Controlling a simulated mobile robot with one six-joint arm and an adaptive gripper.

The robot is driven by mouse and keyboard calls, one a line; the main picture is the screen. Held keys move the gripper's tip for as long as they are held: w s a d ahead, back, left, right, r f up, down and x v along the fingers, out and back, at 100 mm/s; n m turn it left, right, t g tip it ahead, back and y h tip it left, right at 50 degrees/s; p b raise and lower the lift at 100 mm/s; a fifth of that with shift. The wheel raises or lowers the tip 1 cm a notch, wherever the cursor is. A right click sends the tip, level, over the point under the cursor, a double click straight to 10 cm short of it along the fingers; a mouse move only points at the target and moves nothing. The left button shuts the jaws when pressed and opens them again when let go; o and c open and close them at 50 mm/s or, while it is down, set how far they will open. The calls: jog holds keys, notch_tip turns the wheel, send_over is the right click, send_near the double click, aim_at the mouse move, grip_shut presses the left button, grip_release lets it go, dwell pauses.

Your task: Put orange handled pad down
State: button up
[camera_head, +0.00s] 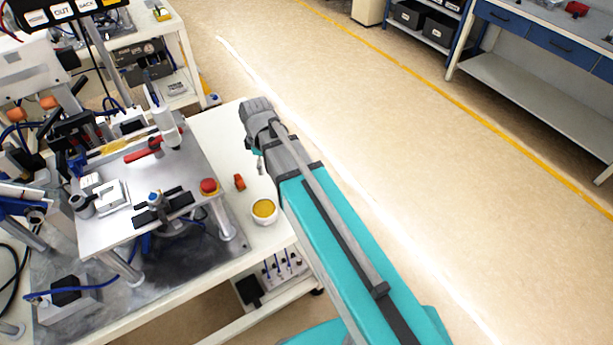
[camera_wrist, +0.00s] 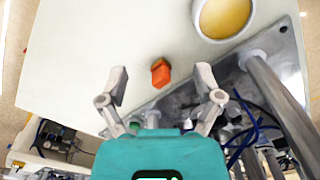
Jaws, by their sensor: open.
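The small orange handled pad (camera_head: 239,182) lies on the white table top, left of a round bowl in the wrist view. It also shows in the wrist view (camera_wrist: 160,72), apart from the fingers and roughly centred between them, a little ahead of the fingertips. My gripper (camera_wrist: 161,84) is open and empty, with a finger on either side of the pad's line. In the head view my arm stretches over the table's right edge, and the fingers are mostly hidden there.
A white bowl with yellow contents (camera_head: 264,209) stands close to the pad. Open floor lies to the right.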

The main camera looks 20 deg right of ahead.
jog(key=s+d+m, duration=0.9)
jog(key=d+m, duration=0.1)
jog(key=m, duration=0.3)
jog(key=shift+d, duration=0.35)
jog(key=shift+o, duration=0.5)
jog(key=m+b, duration=0.4)
jog(key=m, duration=1.1)
send_over(239, 177)
jog(key=shift+f, duration=2.05)
